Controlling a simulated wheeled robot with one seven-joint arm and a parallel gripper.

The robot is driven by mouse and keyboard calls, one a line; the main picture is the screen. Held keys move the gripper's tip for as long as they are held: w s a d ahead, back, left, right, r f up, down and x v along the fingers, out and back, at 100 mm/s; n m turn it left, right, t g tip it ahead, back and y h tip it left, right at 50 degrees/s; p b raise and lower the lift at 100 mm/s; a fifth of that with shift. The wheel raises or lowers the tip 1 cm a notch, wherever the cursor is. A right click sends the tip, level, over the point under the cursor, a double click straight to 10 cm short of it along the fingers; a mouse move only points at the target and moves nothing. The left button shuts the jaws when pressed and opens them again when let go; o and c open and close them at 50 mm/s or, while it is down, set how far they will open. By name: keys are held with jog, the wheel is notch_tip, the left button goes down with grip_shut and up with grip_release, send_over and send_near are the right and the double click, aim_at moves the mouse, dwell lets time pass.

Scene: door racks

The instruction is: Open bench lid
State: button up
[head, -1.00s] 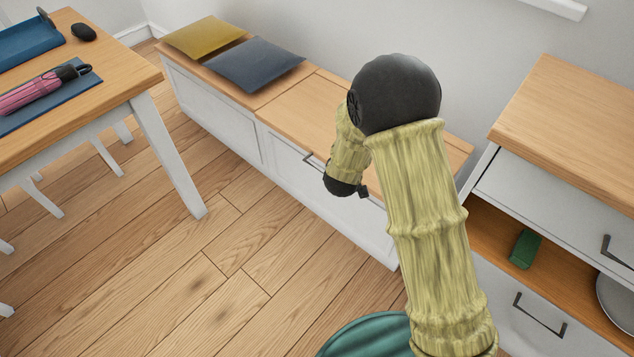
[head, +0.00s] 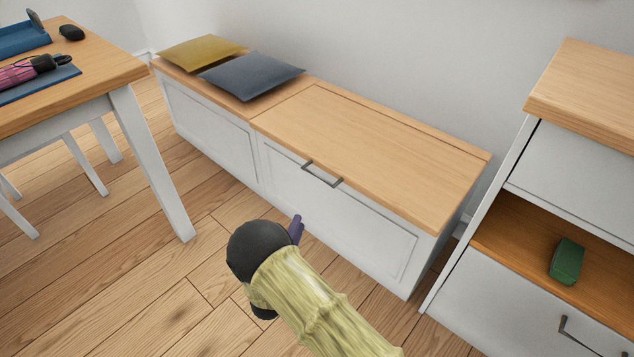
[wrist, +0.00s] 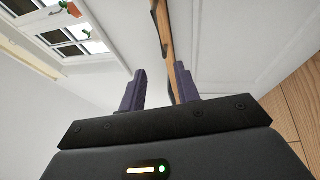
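The bench lid (head: 385,140) is a light wood panel on the right part of the white bench (head: 345,218). It lies flat and closed. A dark bar handle (head: 322,174) sits at its front edge. My gripper (head: 297,224) is low in front of the bench, below and apart from the handle; my arm hides most of it. In the wrist view, my gripper (wrist: 160,72) has its two purple fingers apart with nothing held. The lid's wooden edge (wrist: 166,40) appears between them, with part of the dark handle (wrist: 154,8) at the top.
Yellow and grey cushions (head: 252,74) lie on the left part of the bench, off the lid. A wooden table (head: 75,95) stands at left. A shelf unit (head: 585,100) with a green box (head: 567,261) stands at right. Floor before the bench is open.

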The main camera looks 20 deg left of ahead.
aim_at(317, 176)
jog(key=w+r+b, duration=0.1)
jog(key=w+b, duration=0.1)
jog(key=w, duration=0.3)
jog(key=w+r+b, duration=0.1)
jog(key=w+b, duration=0.2)
jog(key=w, duration=0.3)
jog(key=w+r+b, duration=0.1)
jog(key=w+b, duration=0.1)
jog(key=w, duration=0.4)
jog(key=shift+w+r, duration=0.1)
jog(key=shift+w, duration=0.05)
grip_shut()
